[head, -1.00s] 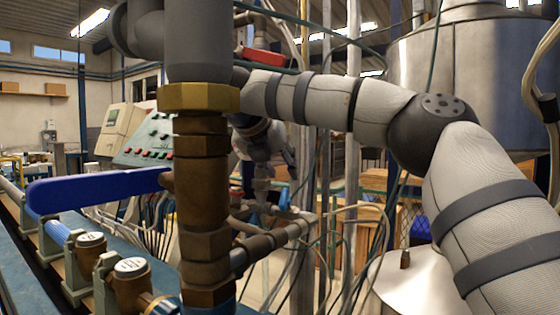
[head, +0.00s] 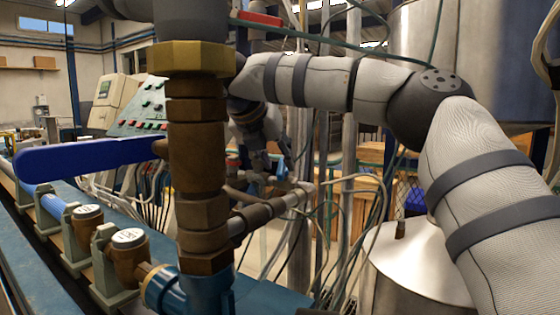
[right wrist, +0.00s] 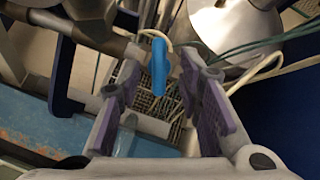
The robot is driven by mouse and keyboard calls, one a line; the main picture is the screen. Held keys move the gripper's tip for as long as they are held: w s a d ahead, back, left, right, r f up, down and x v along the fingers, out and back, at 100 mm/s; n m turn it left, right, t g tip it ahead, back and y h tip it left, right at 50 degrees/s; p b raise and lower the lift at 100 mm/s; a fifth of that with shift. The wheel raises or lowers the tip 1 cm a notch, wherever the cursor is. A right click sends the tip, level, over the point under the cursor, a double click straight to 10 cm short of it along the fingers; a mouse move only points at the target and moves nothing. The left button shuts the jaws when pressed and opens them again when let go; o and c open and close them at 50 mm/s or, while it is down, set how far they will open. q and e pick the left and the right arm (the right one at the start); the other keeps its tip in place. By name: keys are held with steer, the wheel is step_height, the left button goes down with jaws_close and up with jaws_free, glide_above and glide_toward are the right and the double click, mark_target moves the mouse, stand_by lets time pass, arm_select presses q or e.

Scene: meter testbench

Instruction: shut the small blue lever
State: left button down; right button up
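The small blue lever (right wrist: 159,75) stands out in the right wrist view, on a grey pipe that runs across the picture. My right gripper (right wrist: 160,95) is open, with its purple-padded fingers to the left and right of the lever. No contact with the lever shows. In the head view my right gripper (head: 268,158) points down behind the thick brass pipe, above the thinner pipework. There the small lever is mostly hidden, and I cannot make out its shape. My left gripper is not in view.
A thick brass pipe (head: 197,150) stands close in front, partly hiding my right wrist. A large blue lever (head: 85,157) sticks out to its left. Brass meters (head: 128,258) line the blue bench. Loose cables and a metal tank (head: 425,262) are at right.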

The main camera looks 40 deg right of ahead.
mark_target(281, 165)
steer(key=x, duration=0.3)
steer(key=shift+w+f, duration=0.1)
jaws_close()
steer(key=m+g, duration=0.1)
steer(key=m, duration=0.4)
steer(key=shift+h, duration=0.3)
jaws_free()
steer(key=v, duration=0.7)
steer(key=shift+a+r, duration=0.2)
steer(key=shift+r, duration=0.05)
